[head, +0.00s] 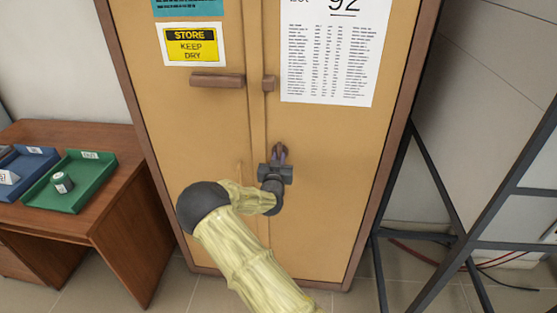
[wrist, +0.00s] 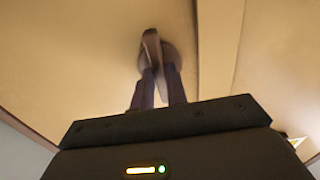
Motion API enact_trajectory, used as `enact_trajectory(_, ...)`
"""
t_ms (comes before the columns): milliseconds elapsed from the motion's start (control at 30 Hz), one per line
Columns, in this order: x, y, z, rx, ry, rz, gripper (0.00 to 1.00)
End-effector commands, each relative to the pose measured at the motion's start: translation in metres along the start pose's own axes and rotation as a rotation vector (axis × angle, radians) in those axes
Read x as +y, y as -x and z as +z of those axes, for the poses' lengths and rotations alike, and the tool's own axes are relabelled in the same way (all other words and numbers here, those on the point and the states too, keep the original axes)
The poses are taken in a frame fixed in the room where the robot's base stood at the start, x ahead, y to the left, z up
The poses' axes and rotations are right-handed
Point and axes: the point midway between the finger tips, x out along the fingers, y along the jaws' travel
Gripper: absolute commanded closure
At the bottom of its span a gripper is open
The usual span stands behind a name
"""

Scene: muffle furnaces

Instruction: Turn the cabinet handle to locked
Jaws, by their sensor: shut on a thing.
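The tan cabinet (head: 330,205) with brown edges stands in front of me, its two doors closed. A small brown lever handle (head: 281,148) sits on the right door near the seam, below the middle of the doors. In the wrist view the lever (wrist: 151,44) stands nearly upright in front of its round base (wrist: 171,53). My gripper (head: 279,158) is shut on the lever, with its two fingers (wrist: 158,82) on either side of its lower part. My gripper hides part of the handle in the head view.
A brown bar (head: 217,80) and a small brown block (head: 269,83) are on the doors above the handle. A wooden desk (head: 130,190) with a green tray (head: 100,170) and a blue tray (head: 38,160) stands left. A dark metal frame (head: 430,170) stands right.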

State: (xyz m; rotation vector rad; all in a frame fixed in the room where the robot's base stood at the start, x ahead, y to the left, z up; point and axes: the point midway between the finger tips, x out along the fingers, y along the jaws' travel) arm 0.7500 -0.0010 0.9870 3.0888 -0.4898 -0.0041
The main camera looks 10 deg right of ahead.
Motion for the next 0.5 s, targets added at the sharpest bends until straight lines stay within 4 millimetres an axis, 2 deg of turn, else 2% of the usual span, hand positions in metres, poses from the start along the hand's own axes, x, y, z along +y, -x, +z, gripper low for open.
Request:
enact_trajectory(267, -0.0013, 0.0002, 0.0019, 0.001, 0.098, -0.002, 1.0)
enact_trajectory(500, -0.0017, 0.0003, 0.0028, 0.002, 0.27, -0.002, 1.0)
